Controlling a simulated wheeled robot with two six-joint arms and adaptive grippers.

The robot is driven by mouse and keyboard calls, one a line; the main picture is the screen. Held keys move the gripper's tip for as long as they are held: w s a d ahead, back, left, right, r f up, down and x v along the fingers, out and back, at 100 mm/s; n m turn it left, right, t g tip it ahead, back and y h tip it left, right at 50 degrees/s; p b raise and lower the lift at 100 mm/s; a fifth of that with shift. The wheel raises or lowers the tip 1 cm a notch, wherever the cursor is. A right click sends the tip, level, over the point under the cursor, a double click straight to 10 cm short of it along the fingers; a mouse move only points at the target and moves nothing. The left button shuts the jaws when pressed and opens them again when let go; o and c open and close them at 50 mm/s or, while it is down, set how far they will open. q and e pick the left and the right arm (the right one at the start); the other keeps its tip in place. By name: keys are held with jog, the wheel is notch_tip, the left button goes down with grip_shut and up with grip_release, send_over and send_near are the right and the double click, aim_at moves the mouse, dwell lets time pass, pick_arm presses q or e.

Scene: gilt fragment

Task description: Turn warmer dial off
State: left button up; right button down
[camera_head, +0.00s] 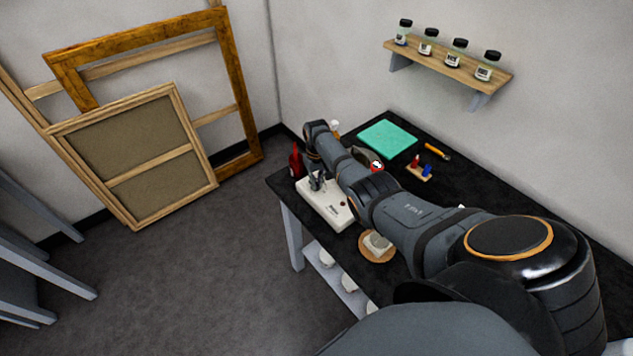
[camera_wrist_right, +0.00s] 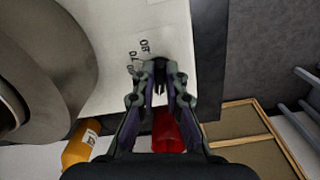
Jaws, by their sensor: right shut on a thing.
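The warmer (camera_head: 335,214) is a white box at the left end of the black table, partly covered by my right arm. In the right wrist view its white top (camera_wrist_right: 178,40) carries dark printed numbers around the place where my fingers meet. My right gripper (camera_head: 317,184) reaches down over the warmer. In the right wrist view the gripper (camera_wrist_right: 159,82) has its fingertips close together on the dial, which they hide almost fully. The dial's pointing direction cannot be told. My left gripper is not in view.
A red bottle (camera_head: 296,162) stands beside the warmer near the table's left corner. A large grey round thing (camera_wrist_right: 32,75) is close to the gripper, with an orange bottle (camera_wrist_right: 80,145) nearby. A teal pad (camera_head: 388,138) lies at the back.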

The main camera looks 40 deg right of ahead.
aim_at(317, 184)
jog(key=c, duration=1.4)
grip_release()
jog(key=shift+r, duration=0.1)
notch_tip(317, 184, up, 12)
